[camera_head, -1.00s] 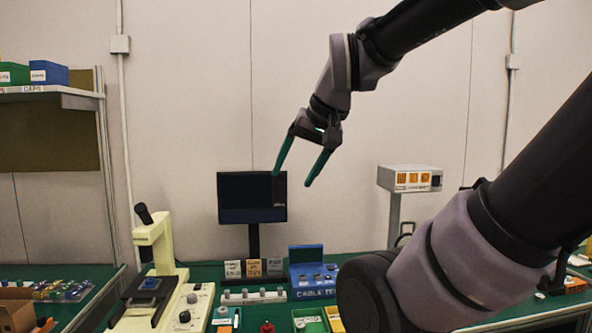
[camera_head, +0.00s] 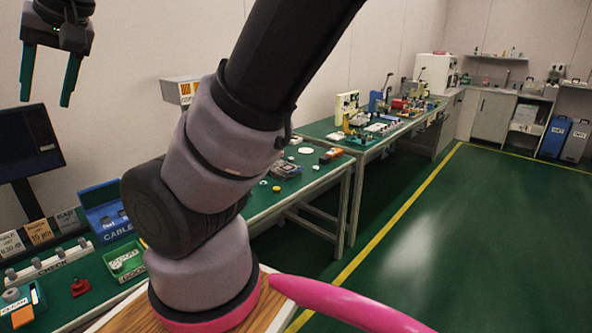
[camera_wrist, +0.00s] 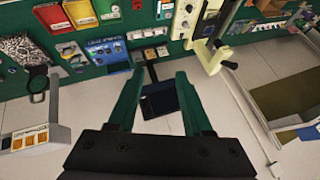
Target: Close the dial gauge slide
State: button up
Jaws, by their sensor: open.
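My gripper (camera_head: 46,100) hangs open and empty at the upper left of the head view, in the air in front of the wall. Its two green fingers also show in the wrist view (camera_wrist: 160,74), spread apart with nothing between them. I cannot make out a dial gauge slide for certain in either view. A cream machine with a black lever (camera_wrist: 208,32) stands on the bench in the wrist view, apart from the fingers. A cream machine (camera_head: 346,106) and a blue machine (camera_head: 378,102) stand on the far bench, too small to tell their parts.
A dark monitor (camera_head: 28,145) and a blue box (camera_head: 104,210) stand on the near bench, left. A box with orange displays (camera_head: 178,90) is partly hidden behind my arm. The green floor (camera_head: 440,240) at the right is open, crossed by a yellow line.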

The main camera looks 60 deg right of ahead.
aim_at(287, 168)
jog(key=z, duration=2.05)
jog(key=i+j, duration=0.15)
jog(key=i, duration=0.2)
jog(key=i+j+u, duration=0.1)
jog(key=i, duration=0.2)
